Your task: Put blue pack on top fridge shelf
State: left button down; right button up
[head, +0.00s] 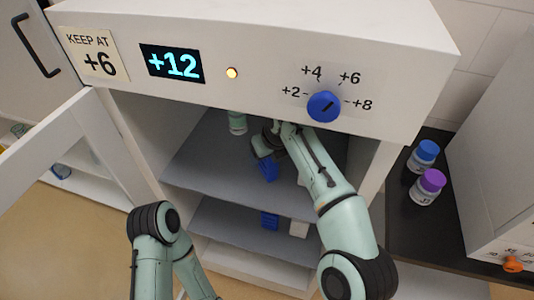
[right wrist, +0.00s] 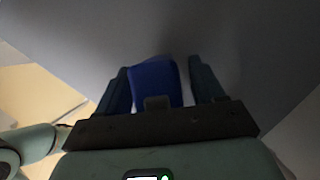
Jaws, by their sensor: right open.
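The blue pack (head: 268,170) is on the grey top fridge shelf (head: 205,160), towards the middle. My right gripper (head: 262,147) reaches into the fridge and is at the pack, partly hidden by my arm. In the right wrist view the blue pack (right wrist: 155,83) stands between the two spread fingers of my right gripper (right wrist: 160,77). A gap shows beside the right finger; contact on the left side is unclear. My left arm shows at the bottom left, but its gripper is out of frame.
A greenish container (head: 237,122) stands further back on the top shelf. The lower shelf holds another blue item (head: 270,220) and a white item (head: 299,229). The fridge door (head: 75,140) is open at left. The display reads +12. Blue-lidded (head: 424,155) and purple-lidded (head: 428,187) jars stand on the right counter.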

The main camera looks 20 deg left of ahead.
aim_at(274, 170)
pick_arm(q)
jog(key=shift+r, duration=0.1)
pick_arm(e)
jog(key=shift+r, duration=0.1)
jog(key=shift+r, duration=0.35)
jog(key=s+d+b, duration=0.2)
jog(key=s+d, duration=0.1)
jog(key=s, duration=0.1)
jog(key=shift+d+r+b, duration=0.15)
jog(key=shift+d+b, duration=0.2)
jog(key=s+d, duration=0.4)
jog(key=shift+s+r, duration=0.15)
jog(key=shift+s, duration=0.05)
jog(key=shift+s+d, duration=0.35)
jog(key=shift+d, duration=0.05)
pick_arm(q)
jog(key=w+a+f+t, duration=0.1)
jog(key=w+a+f, duration=0.1)
jog(key=w+f, duration=0.2)
jog(key=shift+w+t+y, duration=0.3)
jog(key=shift+s, duration=0.1)
